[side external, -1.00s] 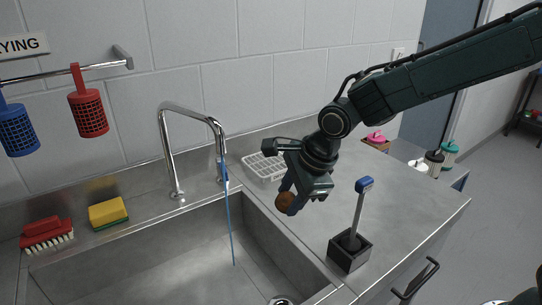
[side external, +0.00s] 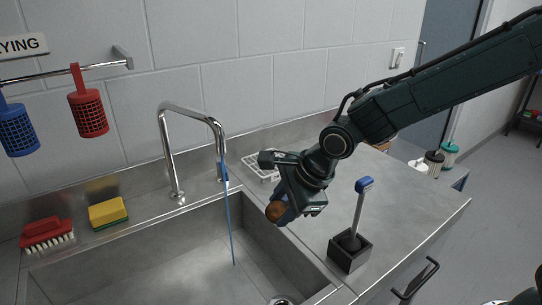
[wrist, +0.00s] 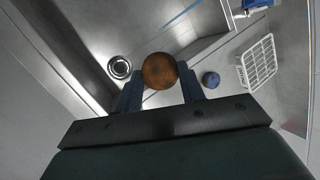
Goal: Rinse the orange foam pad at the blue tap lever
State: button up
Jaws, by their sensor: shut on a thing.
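My gripper (side external: 288,203) is shut on the round orange-brown foam pad (side external: 275,211). It holds the pad in the air near the sink's right edge, to the right of the running water. In the wrist view the pad (wrist: 159,70) sits between the two blue fingertips. A thin blue stream of water (side external: 230,225) falls from the spout into the sink. The pad is apart from both the stream and the lever.
The sink (side external: 150,255) has a round drain (wrist: 119,68). A white wire rack (side external: 258,165) stands behind my gripper. A yellow sponge (side external: 108,212) and red brush (side external: 45,233) lie at left.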

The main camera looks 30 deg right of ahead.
jog(key=w+a+f, duration=0.1)
jog(key=w+a, duration=0.1)
jog(key=w, duration=0.3)
jog(key=w+a+f, duration=0.1)
jog(key=w+a, duration=0.2)
jog(key=w, duration=0.3)
jog(key=shift+w+f, duration=0.25)
jog(key=shift+w, duration=0.05)
dwell(0.6)
jog(key=shift+w+d, duration=0.2)
jog(key=shift+d, duration=0.1)
dwell(0.6)
jog(key=shift+w+d, duration=0.1)
jog(key=shift+d, duration=0.1)
jog(key=shift+s+a, duration=0.25)
jog(key=shift+a, duration=0.3)
dwell(0.6)
jog(key=shift+s, duration=0.15)
jog(key=s+d, duration=0.3)
jog(key=s, duration=0.4)
dwell(1.1)
jog(key=shift+d, duration=0.1)
dwell(0.8)
